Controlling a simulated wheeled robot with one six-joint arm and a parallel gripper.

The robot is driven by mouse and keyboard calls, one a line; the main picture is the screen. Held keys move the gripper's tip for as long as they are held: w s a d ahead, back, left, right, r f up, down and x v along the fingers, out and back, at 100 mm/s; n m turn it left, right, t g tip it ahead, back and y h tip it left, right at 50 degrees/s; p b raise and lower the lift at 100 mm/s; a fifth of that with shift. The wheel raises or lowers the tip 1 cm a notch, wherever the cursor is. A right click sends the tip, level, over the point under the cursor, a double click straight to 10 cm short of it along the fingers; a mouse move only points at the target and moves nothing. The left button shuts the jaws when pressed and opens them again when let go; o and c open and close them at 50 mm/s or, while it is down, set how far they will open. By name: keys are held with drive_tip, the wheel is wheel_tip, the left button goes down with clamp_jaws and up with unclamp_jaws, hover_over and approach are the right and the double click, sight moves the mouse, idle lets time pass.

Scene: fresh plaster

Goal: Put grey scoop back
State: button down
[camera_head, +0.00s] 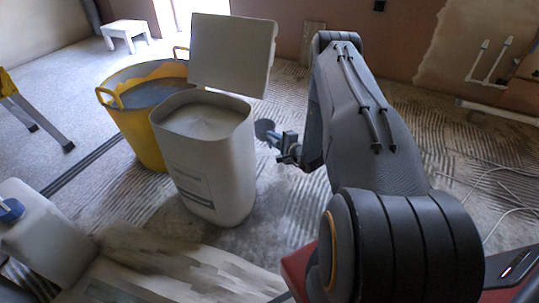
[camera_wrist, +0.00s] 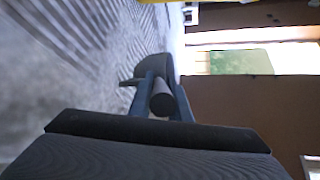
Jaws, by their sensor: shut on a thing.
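The grey scoop (camera_head: 264,128) is dark grey and is held out just to the right of the pale bin's rim, apart from it as far as I can see. My gripper (camera_head: 278,138) is shut on its handle. In the wrist view the scoop (camera_wrist: 162,99) shows its round handle end between the two bluish fingers of my gripper (camera_wrist: 160,90), and its bowl points away from me. The pale bin (camera_head: 212,177) stands upright with its lid (camera_head: 232,55) raised at the back. Pale powder fills it close to the rim.
A yellow tub (camera_head: 141,136) with grey liquid stands behind the bin, close on its left. A white step stool (camera_head: 127,32) is far back. Ridged floor right of the bin is clear.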

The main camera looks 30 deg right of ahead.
wheel_tip(320, 180, down, 8)
drive_tip(key=b, duration=0.3)
drive_tip(key=shift+r+b, duration=0.25)
drive_tip(key=shift+b, duration=0.05)
drive_tip(key=shift+f, duration=0.1)
drive_tip(key=c, duration=1.7)
unclamp_jaws()
drive_tip(key=shift+o, duration=0.2)
drive_tip(key=shift+s+r, duration=0.2)
drive_tip(key=shift+s, duration=0.1)
drive_tip(key=p+v, duration=0.5)
drive_tip(key=v, duration=0.6)
drive_tip(key=shift+s, duration=0.25)
